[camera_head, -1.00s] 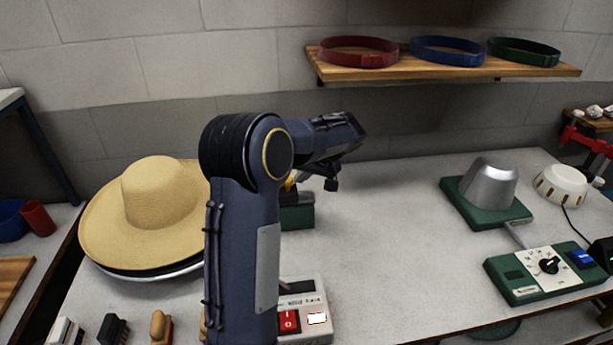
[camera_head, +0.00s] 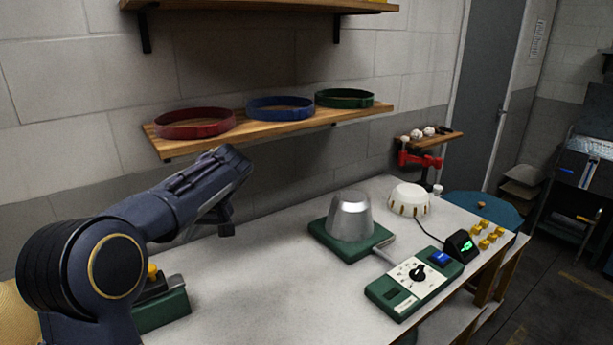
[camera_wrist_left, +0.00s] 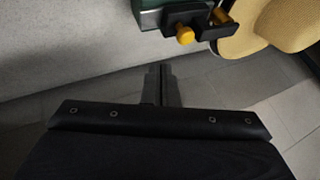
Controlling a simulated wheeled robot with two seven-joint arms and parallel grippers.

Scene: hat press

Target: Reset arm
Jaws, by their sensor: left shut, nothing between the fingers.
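My left arm comes in from the lower left in the head view. Its gripper (camera_head: 226,216) hangs in the air over the back left of the white table (camera_head: 270,255), near the wall. In the left wrist view the two fingers (camera_wrist_left: 162,85) are together with nothing between them. My right gripper is not in view.
A green device with a yellow knob (camera_head: 153,271) stands partly behind my left arm. A metal dome on a green base (camera_head: 352,218), a white cap-shaped piece (camera_head: 409,198) and a green control box (camera_head: 414,283) stand farther right. A shelf (camera_head: 285,126) holds coloured bands.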

